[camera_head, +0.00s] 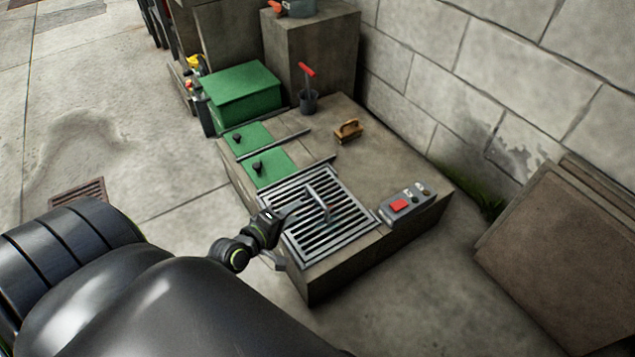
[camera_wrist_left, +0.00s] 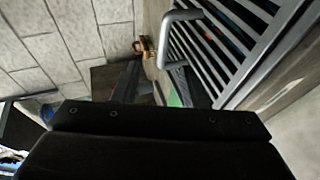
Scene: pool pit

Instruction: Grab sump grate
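The sump grate (camera_head: 330,232) is a grey slatted metal panel set in the top of a low concrete block. A raised bar handle (camera_head: 318,198) stands on it. My left gripper (camera_head: 291,233) is at the grate's near left edge, its fingers spread apart. In the left wrist view, the handle (camera_wrist_left: 166,42) shows just beyond the fingers (camera_wrist_left: 160,82), with the slats (camera_wrist_left: 222,45) to its right. The space between the fingers looks empty. I cannot tell whether a finger touches the grate. My right gripper is not in view.
Stone wall and leaning slabs (camera_head: 560,250) bound the right. Floor at left is mostly clear.

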